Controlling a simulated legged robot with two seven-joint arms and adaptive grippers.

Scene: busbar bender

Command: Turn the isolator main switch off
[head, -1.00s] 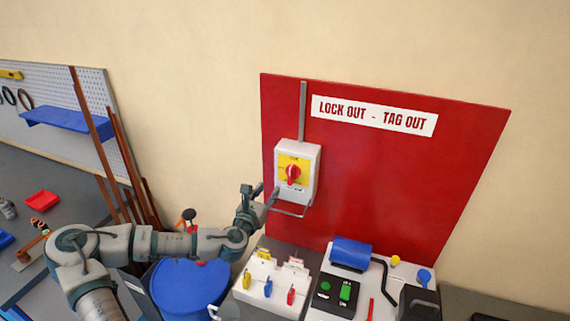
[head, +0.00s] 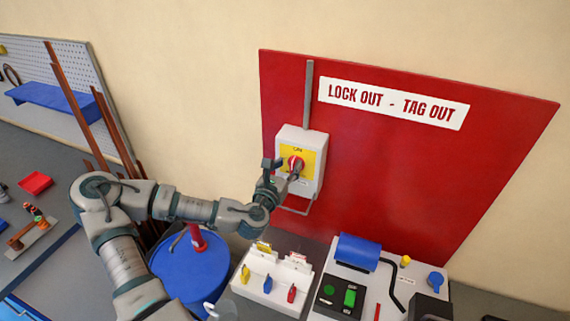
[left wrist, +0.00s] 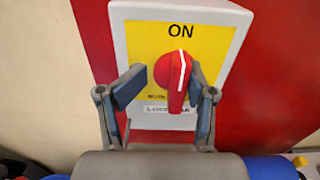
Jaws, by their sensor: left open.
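The isolator main switch is a light grey box (head: 313,183) with a yellow plate on the red board. Its red rotary knob (left wrist: 172,72) carries a white line that points up towards the word ON in the left wrist view. My left gripper (left wrist: 164,84) is open in front of the switch, its fingers on either side of the knob. The right finger is close beside the knob, and I cannot tell if it touches. The left finger stands clear of it. In the head view, my left gripper (head: 281,168) partly covers the knob. My right gripper is out of view.
The red LOCK OUT - TAG OUT board (head: 400,165) is on the wall. Below it are a white block with coloured tags (head: 272,282) and a machine with a blue cylinder (head: 357,251). A blue drum (head: 190,270) stands below my left arm.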

